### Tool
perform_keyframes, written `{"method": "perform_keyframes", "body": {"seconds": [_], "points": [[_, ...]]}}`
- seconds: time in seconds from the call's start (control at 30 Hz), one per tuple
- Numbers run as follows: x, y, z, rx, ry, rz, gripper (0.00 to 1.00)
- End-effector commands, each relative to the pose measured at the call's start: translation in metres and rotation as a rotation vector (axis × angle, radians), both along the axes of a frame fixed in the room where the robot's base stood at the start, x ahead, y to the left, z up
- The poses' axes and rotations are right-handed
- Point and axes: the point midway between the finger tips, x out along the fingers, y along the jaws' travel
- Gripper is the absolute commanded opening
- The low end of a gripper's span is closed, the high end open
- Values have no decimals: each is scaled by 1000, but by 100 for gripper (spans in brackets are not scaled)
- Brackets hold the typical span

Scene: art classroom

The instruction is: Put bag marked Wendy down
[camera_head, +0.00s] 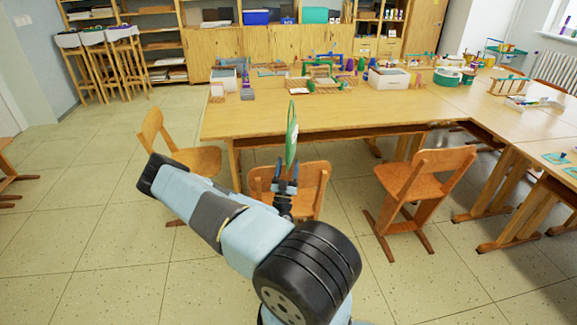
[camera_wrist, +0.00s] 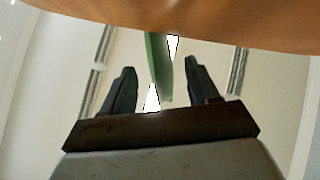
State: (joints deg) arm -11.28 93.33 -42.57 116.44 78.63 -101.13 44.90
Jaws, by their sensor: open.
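A thin green bag (camera_head: 291,138) stands nearly upright at the near edge of the table, seen almost edge-on. A white patch shows on it, but I cannot read any name. My gripper (camera_head: 287,174) is just below the bag, pointing up. In the wrist view, the green bag (camera_wrist: 158,65) reaches down between the two parted fingers of my gripper (camera_wrist: 160,85), with gaps at the sides. I cannot tell what, if anything, supports the bag.
The wooden table (camera_head: 255,122) has clear room along its near edge. Boxes and craft items, including a white box (camera_head: 388,79), stand farther back. Wooden chairs stand in front: one behind my gripper (camera_head: 312,180), one to the right (camera_head: 425,172), one to the left (camera_head: 195,158).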

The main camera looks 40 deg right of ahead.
Motion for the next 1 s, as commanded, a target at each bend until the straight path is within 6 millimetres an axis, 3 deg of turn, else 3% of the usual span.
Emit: {"method": "perform_keyframes", "body": {"seconds": [0.5,0.7,1.0], "points": [[-39,52,-64,0,3,1,60],[-46,63,-76,1,1,0,60],[-48,65,-78,0,1,-1,60]]}}
